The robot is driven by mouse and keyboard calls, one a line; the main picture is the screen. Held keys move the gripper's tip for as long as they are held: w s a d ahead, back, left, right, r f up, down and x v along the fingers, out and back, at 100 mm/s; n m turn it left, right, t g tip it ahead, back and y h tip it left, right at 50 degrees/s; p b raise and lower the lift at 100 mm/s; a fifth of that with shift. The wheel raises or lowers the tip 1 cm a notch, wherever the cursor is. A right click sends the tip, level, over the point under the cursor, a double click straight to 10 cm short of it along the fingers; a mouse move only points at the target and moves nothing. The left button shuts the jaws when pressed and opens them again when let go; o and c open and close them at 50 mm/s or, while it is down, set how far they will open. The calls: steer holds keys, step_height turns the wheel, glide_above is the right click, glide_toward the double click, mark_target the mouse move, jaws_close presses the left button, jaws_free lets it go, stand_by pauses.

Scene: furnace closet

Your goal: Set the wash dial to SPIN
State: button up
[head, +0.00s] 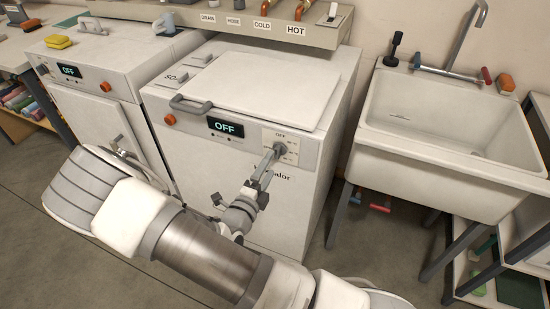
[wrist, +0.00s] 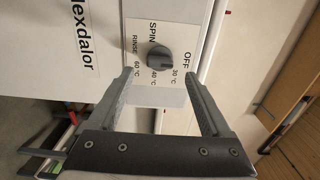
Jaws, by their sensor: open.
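The wash dial (wrist: 160,58) is a dark grey round knob on the washer's white label plate. Its labels read OFF, 30 °C, 40 °C, 60 °C, RINSE and SPIN; the wrist view shows them turned sideways. I cannot tell clearly which mark the dial points to. The washer's display (head: 226,127) reads OFF. My gripper (wrist: 158,70) is open and empty, with the dial in line with the gap between its fingertips. In the head view my gripper (head: 270,164) is right at the dial (head: 280,149) and partly hides it; contact cannot be told.
The washer (head: 290,190) has a grey handle (head: 190,104) and an orange button (head: 170,120). A second machine (head: 95,110) stands to the left, also showing OFF. A sink (head: 445,160) stands to the right. A shelf with labelled valves (head: 225,28) is above. Grey floor is free in front.

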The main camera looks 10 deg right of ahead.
mark_target(276, 155)
steer(key=x, duration=0.5)
steer(key=shift+w, duration=0.1)
jaws_close()
stand_by(0.3)
